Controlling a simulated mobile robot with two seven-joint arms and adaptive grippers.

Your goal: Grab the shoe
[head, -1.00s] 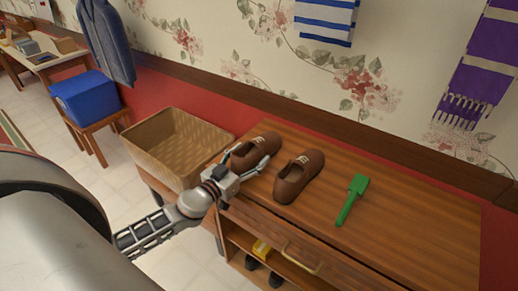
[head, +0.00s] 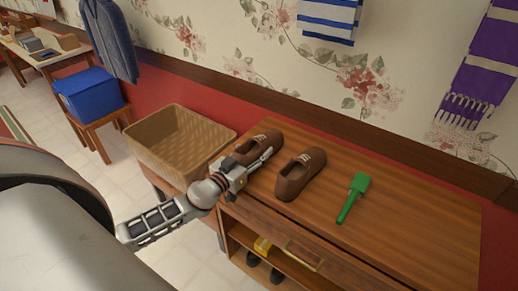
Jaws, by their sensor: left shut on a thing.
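Two brown shoes lie side by side on the wooden cabinet top (head: 410,220). My left gripper (head: 250,160) is at the left shoe (head: 262,140), with its fingers shut on that shoe's near part. The fingers and wrist hide some of the shoe's near left side. The shoe appears to rest on the cabinet top. The right shoe (head: 299,175) stands free, a little to the right of the gripper. My right gripper is not in view.
A wicker basket (head: 160,155) stands left of the shoes, close to my left wrist. A green brush-like tool (head: 353,197) lies right of the shoes. A blue box (head: 90,95) sits on a stool.

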